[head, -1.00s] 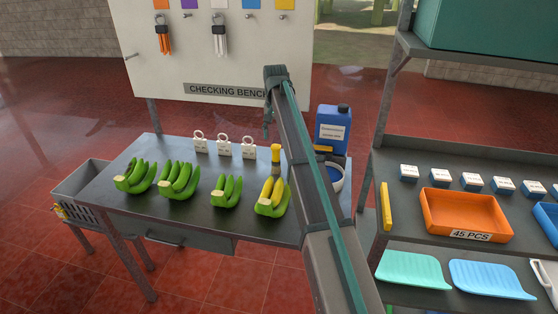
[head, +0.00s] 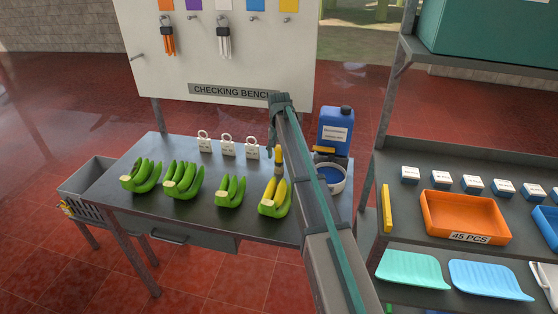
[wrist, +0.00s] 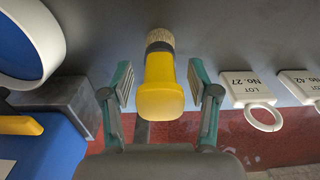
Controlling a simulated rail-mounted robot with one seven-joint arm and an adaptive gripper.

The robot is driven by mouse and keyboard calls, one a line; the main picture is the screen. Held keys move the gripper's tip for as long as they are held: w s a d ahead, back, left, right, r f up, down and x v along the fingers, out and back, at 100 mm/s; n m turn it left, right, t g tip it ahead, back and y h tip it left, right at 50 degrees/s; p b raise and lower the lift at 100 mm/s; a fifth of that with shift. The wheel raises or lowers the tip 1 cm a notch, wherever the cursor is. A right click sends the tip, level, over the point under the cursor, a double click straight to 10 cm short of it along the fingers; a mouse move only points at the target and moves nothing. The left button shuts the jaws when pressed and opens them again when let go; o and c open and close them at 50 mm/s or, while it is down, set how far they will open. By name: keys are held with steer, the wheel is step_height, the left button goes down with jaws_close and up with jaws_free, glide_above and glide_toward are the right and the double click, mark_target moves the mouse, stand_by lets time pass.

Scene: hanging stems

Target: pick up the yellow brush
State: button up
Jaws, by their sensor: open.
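The yellow brush (wrist: 160,98) is between the two fingers of my gripper (wrist: 159,82) in the wrist view. It has a yellow handle, a dark band and tan bristles. My gripper is open, with a gap visible between the brush and each finger. In the head view the brush (head: 278,154) stands upright on the bench (head: 190,220), partly hidden by my arm. My gripper there is mostly hidden behind my own arm.
White lot tags (head: 228,145) stand left of the brush. Green banana bunches (head: 183,180) line the bench front, one partly yellow (head: 275,197). A shelf with an orange tray (head: 463,214) stands at right.

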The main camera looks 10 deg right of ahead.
jaws_close()
steer(key=shift+r, duration=0.15)
steer(key=shift+r, duration=0.65)
steer(key=s+a+r+b, duration=0.3)
steer(key=s+r+b, duration=0.1)
steer(key=s+r, duration=0.7)
steer(key=s, duration=0.2)
steer(key=shift+s+r+b, duration=0.2)
steer(key=shift+s+b, duration=0.15)
